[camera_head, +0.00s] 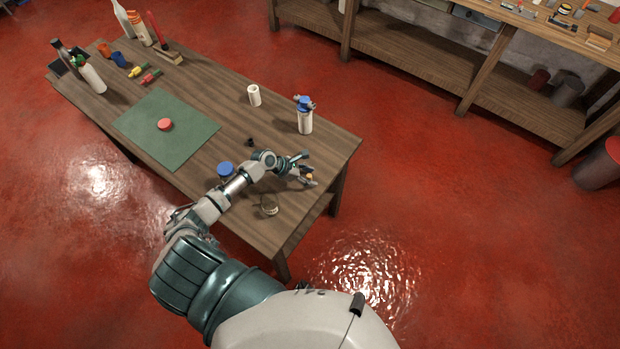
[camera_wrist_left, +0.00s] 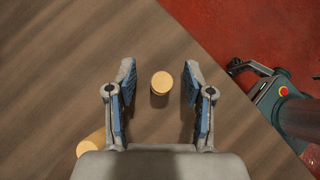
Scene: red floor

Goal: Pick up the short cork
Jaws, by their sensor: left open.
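A round tan cork (camera_wrist_left: 161,82) stands on the wooden table, seen from above in the left wrist view, between my left fingers with a gap on each side. A second cork (camera_wrist_left: 90,144) shows at the lower left of that view, partly hidden by the gripper body. I cannot tell for sure which of the two is shorter. My left gripper (camera_wrist_left: 161,92) is open and empty over the cork. In the head view the left gripper (camera_head: 304,169) is over the table's near right end, with a small tan cork (camera_head: 308,176) showing by its fingers. My right gripper is not seen.
Near the left arm on the table (camera_head: 330,150) are a blue-lidded jar (camera_head: 225,169), a clear glass (camera_head: 269,208), a small black object (camera_head: 249,142), a white cylinder (camera_head: 254,95) and a blue-topped white bottle (camera_head: 305,118). A green mat (camera_head: 190,133) holds a red disc (camera_head: 165,124).

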